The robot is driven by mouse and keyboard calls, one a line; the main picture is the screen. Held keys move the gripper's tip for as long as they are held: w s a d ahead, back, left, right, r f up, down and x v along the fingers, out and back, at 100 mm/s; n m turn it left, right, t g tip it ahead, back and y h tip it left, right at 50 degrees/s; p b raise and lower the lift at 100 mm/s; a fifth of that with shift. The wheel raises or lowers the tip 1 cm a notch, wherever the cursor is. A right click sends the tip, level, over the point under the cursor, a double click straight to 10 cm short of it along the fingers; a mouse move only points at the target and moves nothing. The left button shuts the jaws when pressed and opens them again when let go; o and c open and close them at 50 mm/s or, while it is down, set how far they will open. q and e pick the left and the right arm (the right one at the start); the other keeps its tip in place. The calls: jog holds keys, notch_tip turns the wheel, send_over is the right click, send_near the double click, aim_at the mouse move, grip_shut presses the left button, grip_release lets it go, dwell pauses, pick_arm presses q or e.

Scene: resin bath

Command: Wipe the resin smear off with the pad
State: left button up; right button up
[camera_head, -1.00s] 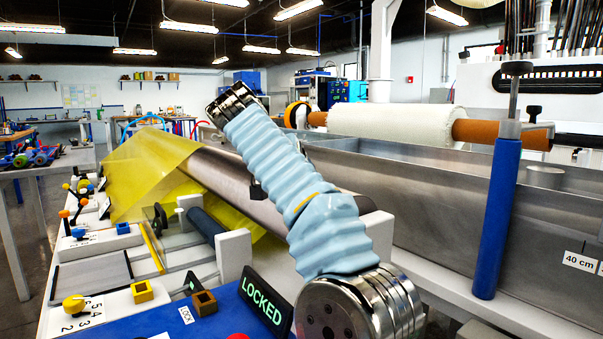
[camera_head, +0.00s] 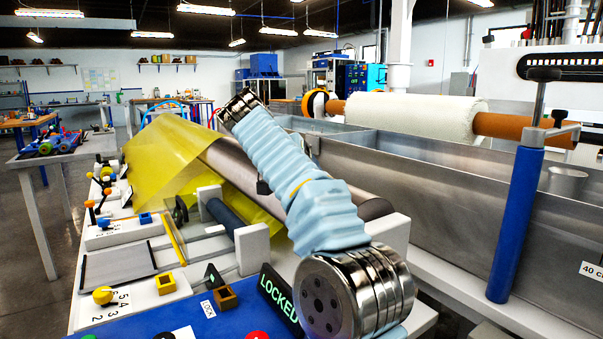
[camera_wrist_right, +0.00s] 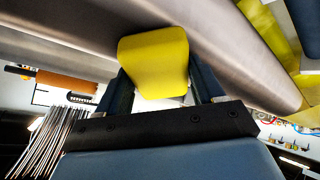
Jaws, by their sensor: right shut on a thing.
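A yellow pad (camera_wrist_right: 155,62) is between the two dark fingers of my right gripper (camera_wrist_right: 158,88) in the right wrist view. The gripper is shut on it. The pad appears in front of a long grey metal cylinder (camera_wrist_right: 235,55); I cannot tell whether they touch. In the head view the cylinder (camera_head: 236,166) lies behind my right arm, which hides part of it. The right gripper and pad are hidden there. I cannot make out a resin smear in either view. My left gripper is not in view.
Yellow translucent film (camera_head: 160,165) drapes over the cylinder's far end. A metal trough (camera_head: 440,190) runs along the right, with a blue upright handle (camera_head: 516,225) in front. A LOCKED sign (camera_head: 280,297) stands near my arm. A white roll (camera_head: 410,118) lies behind.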

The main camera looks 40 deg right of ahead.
jog(key=shift+a+r+p, duration=0.3)
jog(key=shift+r+p, duration=0.1)
jog(key=shift+r, duration=0.2)
jog(key=shift+a+r+p, duration=0.25)
jog(key=shift+r+p, duration=0.15)
jog(key=shift+r, duration=0.15)
jog(key=shift+a+r, duration=0.2)
jog(key=shift+r, duration=0.1)
jog(key=shift+w+a+r, duration=0.1)
jog(key=shift+a+r, duration=0.25)
jog(key=shift+r, duration=0.2)
jog(key=shift+w+a+r, duration=0.1)
jog(key=shift+a+r, duration=0.25)
jog(key=shift+r, duration=0.2)
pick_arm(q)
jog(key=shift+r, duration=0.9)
pick_arm(e)
jog(key=shift+s, duration=0.1)
